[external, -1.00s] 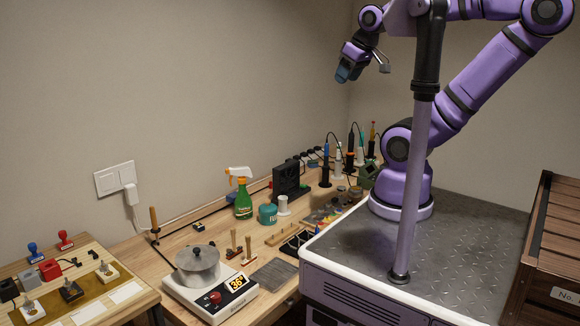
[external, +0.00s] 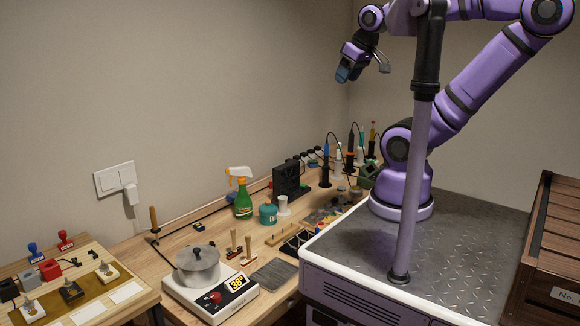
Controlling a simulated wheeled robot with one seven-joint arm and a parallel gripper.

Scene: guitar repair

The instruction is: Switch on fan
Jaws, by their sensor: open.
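The fan (external: 290,178) is a black square unit standing upright near the back of the wooden bench, against the wall side. Its switch is too small to make out, and I cannot tell whether it is running. My gripper (external: 362,72) is open and empty, high above the far end of the bench, up and to the right of the fan and well apart from it. One fingertip is blue-grey, the other grey.
A green spray bottle (external: 241,196) and a teal jar (external: 267,214) stand in front of the fan. Soldering tools (external: 350,150) stand upright at the far right. A pot (external: 198,265) sits on a hot plate (external: 243,297). Air above the bench is clear.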

